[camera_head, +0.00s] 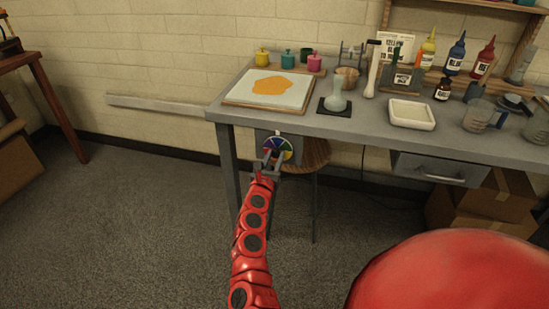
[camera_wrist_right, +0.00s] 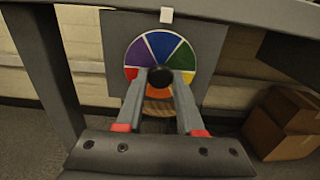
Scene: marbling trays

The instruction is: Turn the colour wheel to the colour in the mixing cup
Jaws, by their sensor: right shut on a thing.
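The colour wheel (camera_wrist_right: 160,47) is a disc with coloured sectors on a grey plate below the table edge. In the right wrist view blue is at the top below a white marker (camera_wrist_right: 166,15), purple left, green right, red lower left, yellow lower right and orange at the bottom. The wheel also shows in the head view (camera_head: 284,145). My right gripper (camera_head: 270,160) is shut on the wheel's black knob (camera_wrist_right: 160,77). A clear cup (camera_head: 478,116) stands on the table at right; I cannot tell whether it is the mixing cup or its colour. My left gripper is out of view.
The table (camera_head: 375,128) holds a tray (camera_head: 240,101) with an orange patch, small paint pots, a white dish (camera_head: 411,114) and bottles. A stool (camera_head: 316,152) stands under the table behind the wheel plate. Cardboard boxes (camera_head: 490,205) are at lower right.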

